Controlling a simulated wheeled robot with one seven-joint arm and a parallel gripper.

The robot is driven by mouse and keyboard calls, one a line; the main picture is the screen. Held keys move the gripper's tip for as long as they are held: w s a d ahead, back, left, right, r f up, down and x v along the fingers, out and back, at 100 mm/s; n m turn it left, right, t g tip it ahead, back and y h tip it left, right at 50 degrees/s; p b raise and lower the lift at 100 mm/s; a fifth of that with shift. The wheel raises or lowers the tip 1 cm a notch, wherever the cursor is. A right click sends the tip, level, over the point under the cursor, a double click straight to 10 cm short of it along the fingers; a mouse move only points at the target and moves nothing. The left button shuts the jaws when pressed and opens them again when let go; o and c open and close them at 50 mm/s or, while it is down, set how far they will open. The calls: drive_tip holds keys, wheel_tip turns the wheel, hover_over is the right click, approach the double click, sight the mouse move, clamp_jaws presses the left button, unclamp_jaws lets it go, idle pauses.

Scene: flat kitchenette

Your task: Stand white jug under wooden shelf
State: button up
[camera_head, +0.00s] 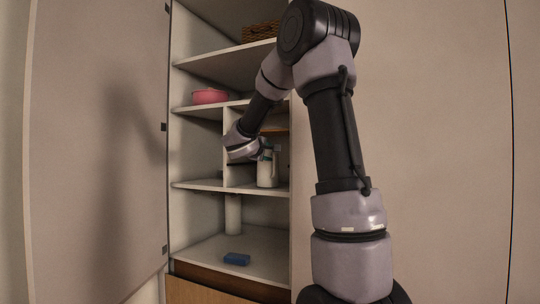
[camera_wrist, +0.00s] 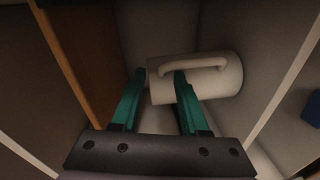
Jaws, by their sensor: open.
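The white jug (camera_head: 267,175) stands upright in the right-hand compartment of the open cupboard, on the middle board. The brown wooden shelf (camera_head: 276,129) is above it, and shows along the left of the wrist view (camera_wrist: 82,60). In the wrist view the jug (camera_wrist: 215,82) lies across the picture with its handle facing me. My gripper (camera_wrist: 158,74) is open, with green fingers. One fingertip overlaps the jug near the handle's end; the other is beyond its top end. Contact cannot be told. In the head view my gripper (camera_head: 265,150) is at the jug's upper part.
A white upright divider (camera_head: 225,150) bounds the compartment on the left. A pink bowl (camera_head: 210,96) and a wicker basket (camera_head: 261,32) are on higher boards. A white cylinder (camera_head: 233,214) and a blue block (camera_head: 237,258) stand below. The open door (camera_head: 95,150) is at left.

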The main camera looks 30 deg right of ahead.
drive_tip(key=v, duration=1.1)
drive_tip(key=s+d+f+m+g+y, duration=0.1)
drive_tip(key=s+f+m+g+y, duration=0.25)
drive_tip(key=s, duration=0.55)
drive_tip(key=s+f+m+g+y, duration=0.25)
drive_tip(key=s+f, duration=0.25)
drive_tip(key=s, duration=0.3)
drive_tip(key=s+a+f+m+t+y, duration=0.2)
drive_tip(key=s+a+y, duration=0.6)
drive_tip(key=a, duration=0.4)
drive_tip(key=s+f+m, duration=0.1)
drive_tip(key=m, duration=0.1)
drive_tip(key=shift+s+m, duration=0.3)
drive_tip(key=shift+m, duration=0.1)
